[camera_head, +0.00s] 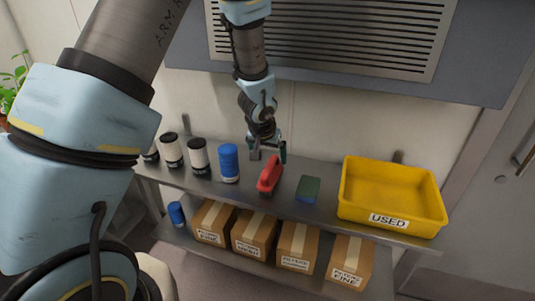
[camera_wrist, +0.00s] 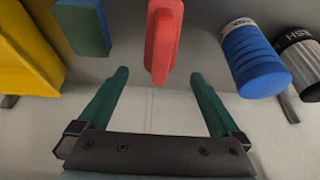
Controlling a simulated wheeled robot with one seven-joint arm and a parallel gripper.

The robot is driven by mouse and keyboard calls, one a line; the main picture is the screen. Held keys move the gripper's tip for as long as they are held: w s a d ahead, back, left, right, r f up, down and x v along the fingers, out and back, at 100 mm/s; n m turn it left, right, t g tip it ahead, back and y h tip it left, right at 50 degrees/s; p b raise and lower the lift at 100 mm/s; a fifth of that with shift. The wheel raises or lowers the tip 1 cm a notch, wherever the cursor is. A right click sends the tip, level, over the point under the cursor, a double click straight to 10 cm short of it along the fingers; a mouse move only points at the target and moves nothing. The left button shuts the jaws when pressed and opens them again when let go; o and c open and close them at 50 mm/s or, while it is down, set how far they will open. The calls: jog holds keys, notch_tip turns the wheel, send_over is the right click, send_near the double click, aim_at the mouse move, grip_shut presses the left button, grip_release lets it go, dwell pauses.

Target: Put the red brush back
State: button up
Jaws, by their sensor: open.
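The red brush (camera_head: 270,176) lies on the upper metal shelf, between a blue canister and a green-and-blue sponge. It also shows in the wrist view (camera_wrist: 162,40), at the top centre. My gripper (camera_head: 268,153) is just behind the brush, near the wall side of the shelf. In the wrist view its two green fingers (camera_wrist: 158,75) are spread apart with nothing between them. The brush sits just beyond the fingertips, roughly in line with the gap. I cannot tell if anything touches.
On the upper shelf (camera_head: 325,216), the blue canister (camera_head: 229,163) and several black-and-white canisters (camera_head: 198,157) stand left. The sponge (camera_head: 308,189) and yellow bin (camera_head: 392,193) labelled USED are right. Cardboard boxes (camera_head: 297,247) and a small blue canister (camera_head: 177,214) sit below. A vented panel (camera_head: 330,35) overhangs.

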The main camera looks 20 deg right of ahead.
jog(key=shift+v, duration=1.55)
jog(key=w+a+r+n+y, duration=0.1)
jog(key=a+r+n, duration=0.15)
jog(key=a, duration=0.85)
jog(key=w+a+r+n+y, duration=0.15)
jog(key=a+r, duration=0.25)
jog(key=a, duration=0.6)
jog(key=s+a+r+n+g, duration=0.2)
jog(key=s+a+n, duration=0.1)
jog(key=s+a, duration=0.6)
jog(key=a, duration=0.3)
jog(key=shift+s+a+r, duration=0.3)
jog(key=shift+a, duration=0.1)
jog(key=shift+y, duration=0.25)
jog(key=shift+c, duration=0.3)
